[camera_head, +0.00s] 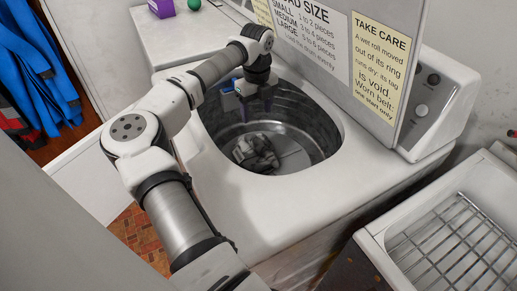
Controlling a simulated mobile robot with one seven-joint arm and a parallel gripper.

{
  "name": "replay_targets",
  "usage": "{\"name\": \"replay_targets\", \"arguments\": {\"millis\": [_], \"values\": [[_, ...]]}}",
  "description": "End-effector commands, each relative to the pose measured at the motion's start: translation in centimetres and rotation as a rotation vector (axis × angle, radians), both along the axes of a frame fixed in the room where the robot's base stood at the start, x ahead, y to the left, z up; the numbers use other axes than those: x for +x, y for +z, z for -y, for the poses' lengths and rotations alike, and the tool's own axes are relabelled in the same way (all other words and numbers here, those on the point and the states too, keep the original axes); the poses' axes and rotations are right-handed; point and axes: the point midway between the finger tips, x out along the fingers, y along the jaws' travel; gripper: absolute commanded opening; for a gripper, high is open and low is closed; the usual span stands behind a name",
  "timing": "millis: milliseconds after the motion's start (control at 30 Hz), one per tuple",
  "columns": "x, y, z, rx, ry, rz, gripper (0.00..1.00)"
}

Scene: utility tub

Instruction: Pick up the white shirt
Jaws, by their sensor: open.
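A crumpled pale grey-white cloth with dark folds, seemingly the white shirt (256,152), lies on the bottom of a round metal tub (305,112), towards its near left side. My gripper (256,108) is over the tub opening, pointing down. It is open and appears empty. It is above the cloth and a little beyond it in the picture, apart from it. The fingertips are small and dark against the tub wall.
The white washer top (290,215) surrounds the tub. An upright sign panel (345,40) stands behind its right side. A control panel (428,100) is at right, and a wire rack (455,250) lower right. A purple box (161,8) and green ball (194,4) sit behind.

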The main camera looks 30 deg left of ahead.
Motion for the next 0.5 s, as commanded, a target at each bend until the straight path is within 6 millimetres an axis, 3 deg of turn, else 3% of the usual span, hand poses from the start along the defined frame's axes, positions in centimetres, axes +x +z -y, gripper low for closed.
{"name": "replay_targets", "arguments": {"millis": [200,500], "values": [[0.0,-4.3,0.2,-0.006,-0.002,0.001,0.62],[0.0,-7.0,0.1,-0.005,-0.003,0.001,0.62]]}}
